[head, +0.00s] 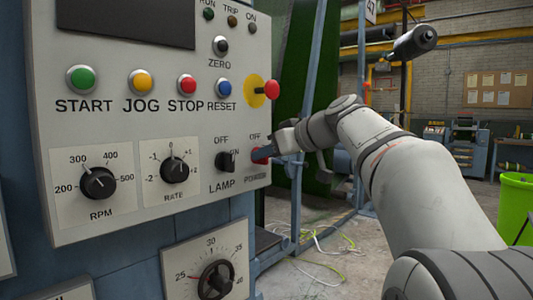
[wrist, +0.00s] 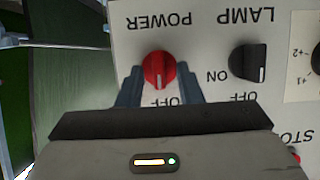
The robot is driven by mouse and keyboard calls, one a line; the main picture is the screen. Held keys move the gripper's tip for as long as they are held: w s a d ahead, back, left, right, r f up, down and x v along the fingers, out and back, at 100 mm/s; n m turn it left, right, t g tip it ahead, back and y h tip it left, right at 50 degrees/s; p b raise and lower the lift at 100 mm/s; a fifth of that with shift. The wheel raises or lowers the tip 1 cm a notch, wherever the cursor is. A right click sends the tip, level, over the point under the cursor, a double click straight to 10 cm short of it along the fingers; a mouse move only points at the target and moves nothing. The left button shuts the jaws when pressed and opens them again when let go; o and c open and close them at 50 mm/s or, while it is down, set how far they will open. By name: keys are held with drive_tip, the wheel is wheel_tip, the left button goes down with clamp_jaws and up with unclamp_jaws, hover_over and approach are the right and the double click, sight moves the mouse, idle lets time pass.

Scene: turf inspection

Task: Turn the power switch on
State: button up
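The power switch is a red rotary knob on the grey control panel, marked POWER. In the wrist view, which shows the panel upside down, the knob (wrist: 159,69) lies between and slightly beyond my two blue-grey fingertips. Its pale mark points down toward the partly hidden OFF label. In the head view my gripper (head: 266,153) is at the panel's lower right edge and hides part of the red knob (head: 259,158).
The black LAMP knob (head: 226,161) is close beside the power switch. A red mushroom button (head: 271,90) on a yellow disc is above. START, JOG, STOP and RESET buttons are up to the left. Free space lies right of the panel.

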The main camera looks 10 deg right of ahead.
drive_tip(key=shift+c, duration=0.2)
clamp_jaws()
idle(0.3)
drive_tip(key=m+y+p, duration=0.1)
drive_tip(key=m+y, duration=0.1)
drive_tip(key=m, duration=0.2)
drive_tip(key=f+m+g+y+p, duration=0.1)
drive_tip(key=m+y, duration=0.1)
drive_tip(key=m, duration=0.3)
drive_tip(key=d+m+y+p, duration=0.1)
drive_tip(key=m+y+p, duration=0.1)
drive_tip(key=m+y, duration=0.1)
drive_tip(key=shift+w+f+m, duration=0.15)
drive_tip(key=shift+w+m, duration=0.2)
drive_tip(key=shift+m, duration=0.35)
idle(0.5)
